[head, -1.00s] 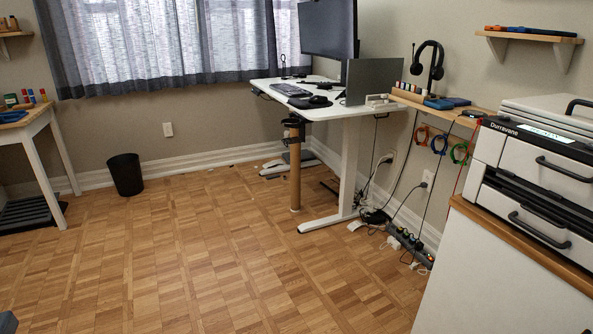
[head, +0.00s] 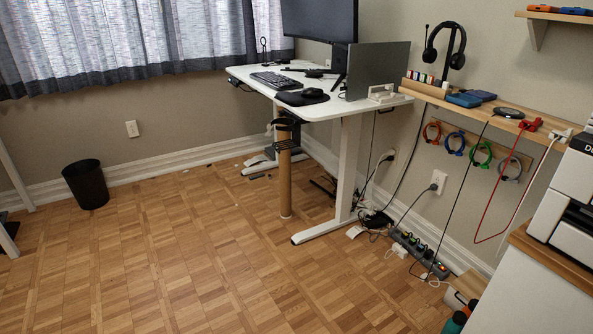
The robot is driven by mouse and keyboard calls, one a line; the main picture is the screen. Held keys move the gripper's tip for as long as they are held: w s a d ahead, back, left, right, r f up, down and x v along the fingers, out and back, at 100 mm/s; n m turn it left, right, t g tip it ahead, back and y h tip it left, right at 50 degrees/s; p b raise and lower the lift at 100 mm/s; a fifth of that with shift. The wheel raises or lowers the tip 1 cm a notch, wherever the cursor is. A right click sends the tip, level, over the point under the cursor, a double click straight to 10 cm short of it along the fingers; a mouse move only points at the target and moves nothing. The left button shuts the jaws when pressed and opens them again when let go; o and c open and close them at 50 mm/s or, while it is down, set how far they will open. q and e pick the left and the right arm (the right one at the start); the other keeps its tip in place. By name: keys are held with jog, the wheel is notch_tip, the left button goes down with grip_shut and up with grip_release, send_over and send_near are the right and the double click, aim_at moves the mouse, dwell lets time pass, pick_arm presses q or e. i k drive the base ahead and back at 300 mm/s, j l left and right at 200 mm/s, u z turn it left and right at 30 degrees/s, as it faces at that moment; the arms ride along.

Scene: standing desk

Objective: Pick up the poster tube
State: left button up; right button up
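The poster tube (head: 285,185) is a tan cardboard cylinder. It stands upright on the parquet floor, at the near left part of the white standing desk (head: 318,106). Its upper end is by a dark ring-like holder (head: 285,145) under the desk edge; I cannot tell whether the tube passes through the ring or stands behind it. Neither of my grippers shows in the head view.
The desk's white foot (head: 325,230) lies right of the tube. Cables and a power strip (head: 420,255) lie on the floor farther right. A black bin (head: 86,184) stands at left. A printer cabinet (head: 540,290) fills the lower right. The floor in front is clear.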

aim_at(284, 158)
jog(key=i+j+z, duration=0.4)
jog(key=i+j, duration=0.45)
jog(key=j, duration=0.15)
